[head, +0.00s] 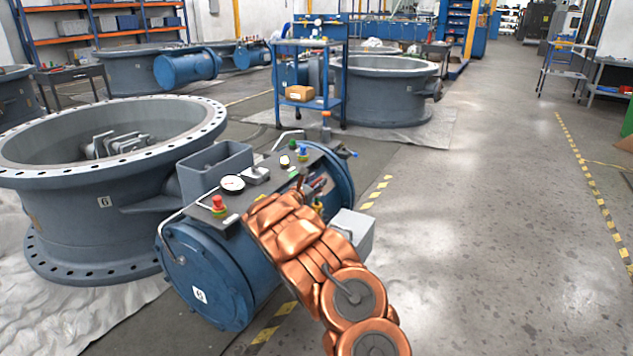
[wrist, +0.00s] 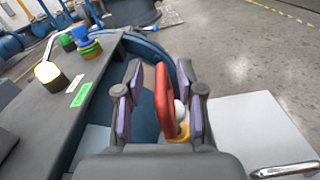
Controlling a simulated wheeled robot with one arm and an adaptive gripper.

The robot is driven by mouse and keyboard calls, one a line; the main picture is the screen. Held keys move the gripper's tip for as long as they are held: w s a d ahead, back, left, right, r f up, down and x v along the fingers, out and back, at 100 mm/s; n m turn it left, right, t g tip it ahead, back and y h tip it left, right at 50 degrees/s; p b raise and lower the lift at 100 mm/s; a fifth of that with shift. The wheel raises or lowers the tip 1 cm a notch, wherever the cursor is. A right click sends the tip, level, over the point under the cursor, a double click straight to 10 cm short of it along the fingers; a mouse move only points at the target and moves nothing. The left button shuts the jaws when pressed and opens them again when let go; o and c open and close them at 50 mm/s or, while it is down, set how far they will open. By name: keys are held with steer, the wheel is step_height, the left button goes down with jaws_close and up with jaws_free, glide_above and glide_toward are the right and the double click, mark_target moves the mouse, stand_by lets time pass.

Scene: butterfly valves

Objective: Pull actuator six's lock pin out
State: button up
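Actuator six (head: 205,262) is a blue cylinder with a 6 label on its end, lying beside the valve body that is also marked 6. In the wrist view, a red upright handle (wrist: 164,98), which looks like the lock pin's grip, stands between the fingers of my gripper (wrist: 162,100). A white ball and a yellow base show just right of it. The fingers, with purple-edged pads, are apart on either side of the red handle, with gaps visible. In the head view, my copper-coloured arm reaches to the actuator's right top side and hides most of the gripper.
The large valve body (head: 75,225) stands left. The floor to the right is clear.

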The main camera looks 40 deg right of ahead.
steer(key=v, duration=1.1)
steer(key=shift+a, duration=0.35)
steer(key=shift+s, duration=0.1)
